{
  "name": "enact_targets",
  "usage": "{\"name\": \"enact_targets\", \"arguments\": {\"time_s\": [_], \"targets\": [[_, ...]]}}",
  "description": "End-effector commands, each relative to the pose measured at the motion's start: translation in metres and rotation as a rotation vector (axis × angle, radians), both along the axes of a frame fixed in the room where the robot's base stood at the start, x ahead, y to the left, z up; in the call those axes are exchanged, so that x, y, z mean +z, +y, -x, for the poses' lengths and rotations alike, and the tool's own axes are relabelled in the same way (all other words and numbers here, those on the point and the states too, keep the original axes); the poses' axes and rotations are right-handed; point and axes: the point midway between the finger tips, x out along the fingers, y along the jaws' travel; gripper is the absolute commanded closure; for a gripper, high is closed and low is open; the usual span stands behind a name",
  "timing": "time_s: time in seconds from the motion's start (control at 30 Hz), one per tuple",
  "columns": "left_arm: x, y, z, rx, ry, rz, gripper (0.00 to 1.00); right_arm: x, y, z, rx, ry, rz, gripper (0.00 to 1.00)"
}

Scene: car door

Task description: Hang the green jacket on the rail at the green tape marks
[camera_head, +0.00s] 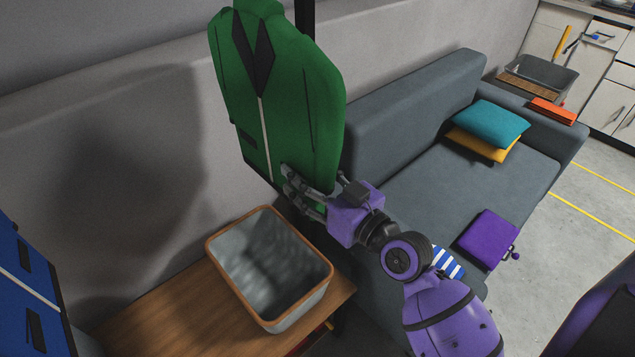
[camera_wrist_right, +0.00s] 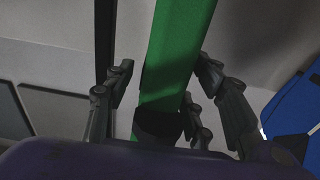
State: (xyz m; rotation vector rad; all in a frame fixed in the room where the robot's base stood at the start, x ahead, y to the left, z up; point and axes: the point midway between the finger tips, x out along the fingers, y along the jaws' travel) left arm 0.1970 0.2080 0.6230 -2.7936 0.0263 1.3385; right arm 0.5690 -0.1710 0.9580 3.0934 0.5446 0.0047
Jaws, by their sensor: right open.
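The green jacket (camera_head: 285,95) is upright in the upper middle of the head view, with dark lapels and a pale front line. Its top is cut off by the frame edge. My right gripper (camera_head: 300,192) is at the jacket's lower right edge. In the right wrist view, the green jacket (camera_wrist_right: 178,55) runs between the spread fingers of my right gripper (camera_wrist_right: 165,85). The fingers are open and not closed on it. The rail and its green tape marks are not in view. My left gripper is not in view.
A blue jacket (camera_head: 25,280) is at the left edge. A grey bin with a brown rim (camera_head: 270,265) stands on a wooden bench (camera_head: 165,305) below. A grey sofa (camera_head: 425,150) with cushions is at the right. A black post (camera_head: 305,18) stands behind the green jacket.

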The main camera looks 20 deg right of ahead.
Motion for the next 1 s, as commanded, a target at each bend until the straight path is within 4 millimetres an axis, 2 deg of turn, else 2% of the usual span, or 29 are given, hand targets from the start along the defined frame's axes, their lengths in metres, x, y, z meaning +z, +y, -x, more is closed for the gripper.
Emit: {"name": "enact_targets", "arguments": {"time_s": [0.1,0.3,0.67,1.0], "targets": [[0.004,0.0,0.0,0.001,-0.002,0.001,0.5,0.003,0.007,-0.019,0.0,-0.003,-0.003,0.5],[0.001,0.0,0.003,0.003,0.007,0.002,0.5,0.001,0.014,-0.039,0.0,0.0,-0.001,0.5],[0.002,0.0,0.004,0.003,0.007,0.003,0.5,-0.001,0.016,-0.043,0.0,0.002,0.001,0.5],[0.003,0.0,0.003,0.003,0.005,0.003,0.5,-0.001,0.016,-0.043,0.0,0.002,0.001,0.93]]}}
